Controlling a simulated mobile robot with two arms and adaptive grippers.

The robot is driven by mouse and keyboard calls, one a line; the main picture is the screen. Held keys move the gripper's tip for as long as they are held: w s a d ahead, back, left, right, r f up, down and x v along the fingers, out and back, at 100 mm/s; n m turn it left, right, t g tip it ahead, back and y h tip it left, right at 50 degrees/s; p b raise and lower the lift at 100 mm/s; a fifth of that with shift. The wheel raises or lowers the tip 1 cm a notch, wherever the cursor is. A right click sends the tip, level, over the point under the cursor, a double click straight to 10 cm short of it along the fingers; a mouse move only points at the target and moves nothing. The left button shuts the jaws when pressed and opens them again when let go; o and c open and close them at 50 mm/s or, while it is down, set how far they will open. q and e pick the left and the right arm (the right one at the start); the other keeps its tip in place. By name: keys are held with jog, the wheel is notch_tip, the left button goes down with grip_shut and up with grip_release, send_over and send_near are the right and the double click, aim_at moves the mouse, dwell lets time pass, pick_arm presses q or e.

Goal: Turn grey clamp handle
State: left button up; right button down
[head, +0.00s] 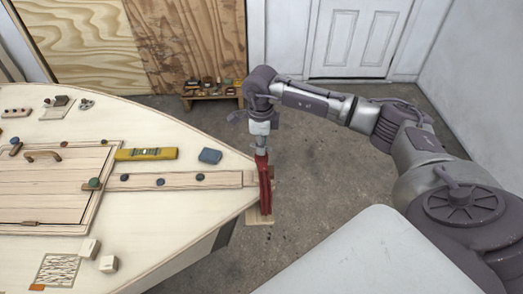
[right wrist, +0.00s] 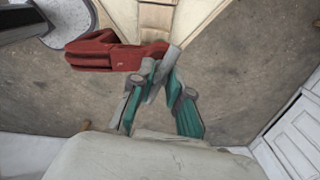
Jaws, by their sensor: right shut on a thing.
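A red clamp (head: 265,185) stands at the pointed end of the plywood hull (head: 215,215). In the right wrist view the red clamp (right wrist: 115,52) lies just beyond my fingertips. Its grey handle (right wrist: 173,56) shows as a short bar between the teal fingers. My right gripper (head: 262,148) comes down on the top of the clamp from above. In the wrist view my right gripper (right wrist: 162,82) is shut on the grey handle, and the fingers cover part of it. My left gripper is not in view.
On the hull lie a yellow level (head: 146,154), a blue block (head: 210,156) and a wooden strip (head: 225,179) with dark knobs. A low bench (head: 212,92) with small items stands by the back wall. The floor (head: 330,155) right of the clamp is clear.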

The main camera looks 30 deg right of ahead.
jog(key=shift+n+b, duration=1.1)
jog(key=shift+n, duration=0.3)
jog(key=c, duration=1)
grip_release()
jog(key=shift+r, duration=0.2)
notch_tip(320, 180, up, 12)
jog(key=shift+a+f, duration=0.15)
jog(key=shift+f, duration=0.05)
